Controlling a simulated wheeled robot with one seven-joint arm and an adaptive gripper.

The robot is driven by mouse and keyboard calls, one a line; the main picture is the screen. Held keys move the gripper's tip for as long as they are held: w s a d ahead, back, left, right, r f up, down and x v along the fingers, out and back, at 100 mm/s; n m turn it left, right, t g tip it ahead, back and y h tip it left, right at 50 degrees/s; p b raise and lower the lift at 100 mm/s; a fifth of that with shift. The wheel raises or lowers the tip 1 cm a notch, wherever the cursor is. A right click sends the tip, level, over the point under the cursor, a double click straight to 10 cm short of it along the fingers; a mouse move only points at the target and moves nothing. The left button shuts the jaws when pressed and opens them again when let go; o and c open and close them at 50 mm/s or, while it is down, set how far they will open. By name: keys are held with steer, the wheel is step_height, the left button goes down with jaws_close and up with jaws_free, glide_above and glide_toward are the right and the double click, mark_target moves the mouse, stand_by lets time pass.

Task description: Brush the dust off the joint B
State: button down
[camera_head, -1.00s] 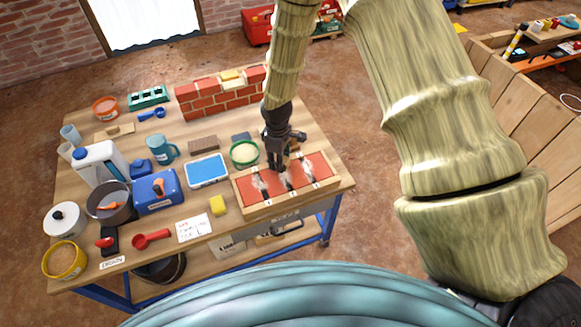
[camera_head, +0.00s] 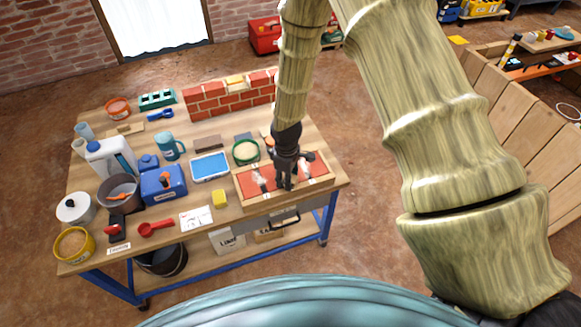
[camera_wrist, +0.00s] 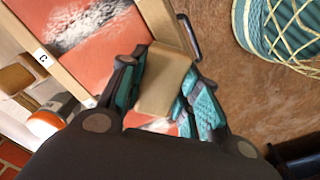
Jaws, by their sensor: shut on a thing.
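A wooden-framed panel of red brick (camera_head: 241,178) lies at the front right of the workbench, with pale dusty joints across it. My gripper (camera_head: 287,184) is low over the middle of the panel and hides the middle joint. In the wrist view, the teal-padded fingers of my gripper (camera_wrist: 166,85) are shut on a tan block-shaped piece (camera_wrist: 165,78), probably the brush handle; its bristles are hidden. A label C (camera_wrist: 42,57) is on the frame beside one whitish dusty joint (camera_wrist: 88,28). Joint B's label is not readable, and contact with the panel cannot be told.
A green-rimmed round sieve (camera_head: 245,151) and a small brick wall (camera_head: 230,98) stand behind the panel. A blue tray (camera_head: 210,167), yellow sponge (camera_head: 219,198) and paper note (camera_head: 196,218) are to its left. The bench's right edge is close by.

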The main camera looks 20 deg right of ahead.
steer(key=shift+s, duration=0.4)
step_height(320, 180, up, 3)
steer(key=shift+d+p, duration=0.1)
steer(key=shift+p, duration=0.65)
steer(key=shift+s+r+p, duration=0.1)
steer(key=shift+r+p, duration=1.95)
steer(key=shift+r, duration=0.7)
